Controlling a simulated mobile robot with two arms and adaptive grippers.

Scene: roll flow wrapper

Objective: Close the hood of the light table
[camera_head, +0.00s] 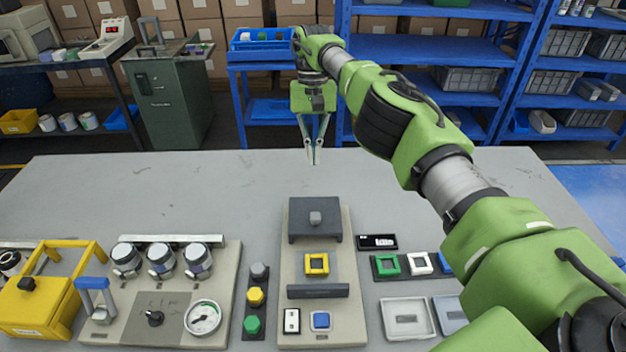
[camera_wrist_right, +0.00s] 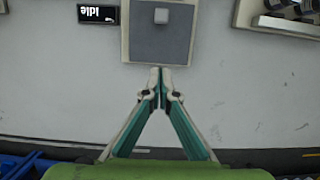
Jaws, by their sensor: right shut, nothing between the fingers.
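A long beige device (camera_head: 344,305), which I take to be the light table, lies at the middle of the grey worktop. A dark grey block (camera_head: 301,226) with a small grey knob (camera_head: 315,217) sits at its far end and looks like the hood. In front of it are a yellow square frame and a dark crossbar. The block also shows in the right wrist view (camera_wrist_right: 178,43), with its knob at the top. My right gripper (camera_head: 314,160) is shut and empty, beyond the device's far end and apart from the block. My left gripper is out of view.
A small black display (camera_head: 377,242) reading "Idle" lies right of the device. A gauge panel (camera_head: 165,300) with several jars and a yellow case (camera_head: 38,305) stand left. Colored buttons and shallow trays (camera_head: 408,318) lie nearby. The far worktop (camera_head: 170,185) is clear.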

